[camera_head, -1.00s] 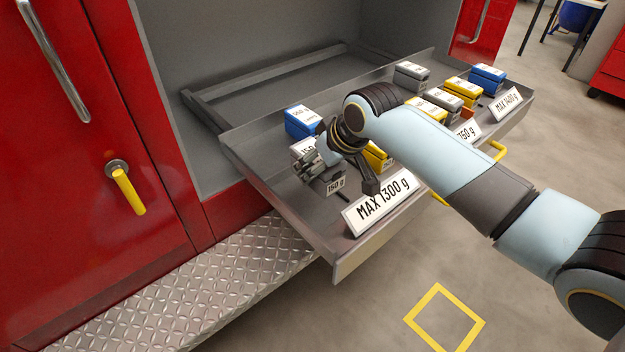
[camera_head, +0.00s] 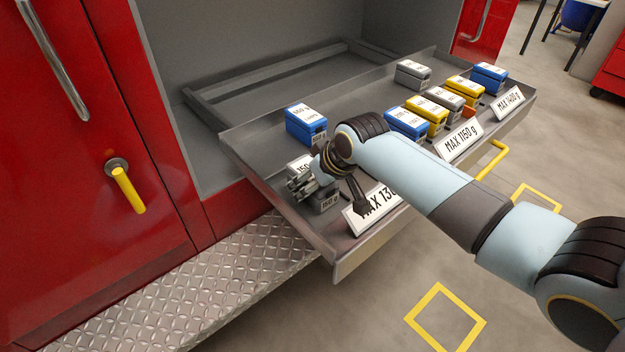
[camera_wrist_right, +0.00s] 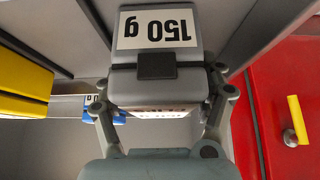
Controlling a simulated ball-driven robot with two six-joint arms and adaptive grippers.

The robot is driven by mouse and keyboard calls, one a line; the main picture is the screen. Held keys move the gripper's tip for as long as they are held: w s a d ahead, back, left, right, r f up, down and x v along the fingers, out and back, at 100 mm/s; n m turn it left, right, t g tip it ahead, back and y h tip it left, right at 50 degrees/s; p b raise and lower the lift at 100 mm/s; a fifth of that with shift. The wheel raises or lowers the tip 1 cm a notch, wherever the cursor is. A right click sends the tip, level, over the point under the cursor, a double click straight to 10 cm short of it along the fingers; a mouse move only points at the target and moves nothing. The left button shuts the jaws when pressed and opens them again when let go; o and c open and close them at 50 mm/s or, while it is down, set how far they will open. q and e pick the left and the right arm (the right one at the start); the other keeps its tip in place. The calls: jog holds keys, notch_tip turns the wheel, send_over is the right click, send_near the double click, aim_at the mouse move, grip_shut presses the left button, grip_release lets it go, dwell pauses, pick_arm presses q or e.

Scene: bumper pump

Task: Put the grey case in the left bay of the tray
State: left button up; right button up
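The grey case (camera_head: 325,206), labelled 150 g, is at the front left of the tray (camera_head: 287,222), in the left bay behind the MAX 1300 g plate (camera_head: 362,217). My right gripper (camera_head: 311,183) has its fingers on both sides of the case and is shut on it. In the right wrist view, the grey case (camera_wrist_right: 125,87) sits between the fingers of my right gripper (camera_wrist_right: 160,98). Whether its underside touches the tray floor is hidden. My left gripper is not in view.
A blue case (camera_head: 305,124) stands behind the grey one in the left bay. A yellow case (camera_wrist_right: 22,82) shows beside it in the right wrist view. Several cases stand farther right, behind the MAX 1150 g plate (camera_head: 462,138) and MAX 1400 g plate (camera_head: 508,101). A red cabinet door (camera_head: 75,200) is at left.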

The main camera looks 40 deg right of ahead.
jog(key=shift+s+r, duration=0.2)
jog(key=shift+r, duration=0.35)
jog(key=p+v, duration=0.1)
jog(key=v, duration=1)
